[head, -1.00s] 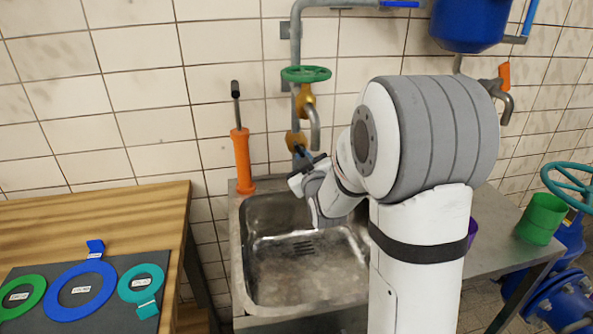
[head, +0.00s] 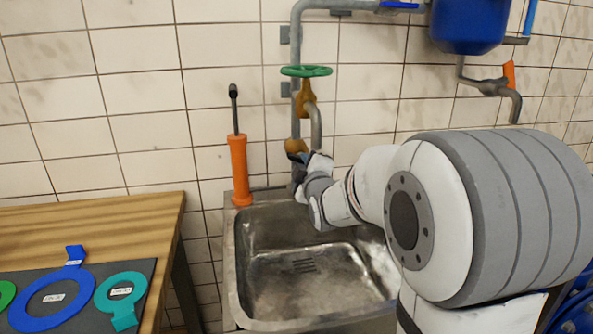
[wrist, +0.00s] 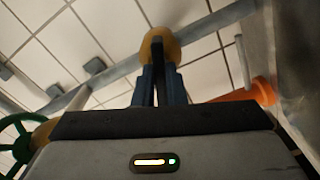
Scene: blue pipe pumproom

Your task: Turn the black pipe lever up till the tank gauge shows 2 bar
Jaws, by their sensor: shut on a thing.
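My gripper (head: 298,165) is at the pipe just below the brass valve (head: 297,147), above the back of the sink. In the wrist view its two fingers (wrist: 160,88) point at the yellow-brass valve body (wrist: 160,44). They are shut on the black lever, which is mostly hidden between them; only a dark strip shows. The exact angle of the lever cannot be told. The blue tank (head: 470,25) hangs at the top right, cut by the frame edge. No gauge face is visible in either current view.
A green handwheel (head: 306,71) sits on the pipe above the valve, with a grey spout below it. An orange pump (head: 239,170) stands left of the gripper. The metal sink (head: 300,285) is empty. A wooden table (head: 90,220) with coloured rings is at left.

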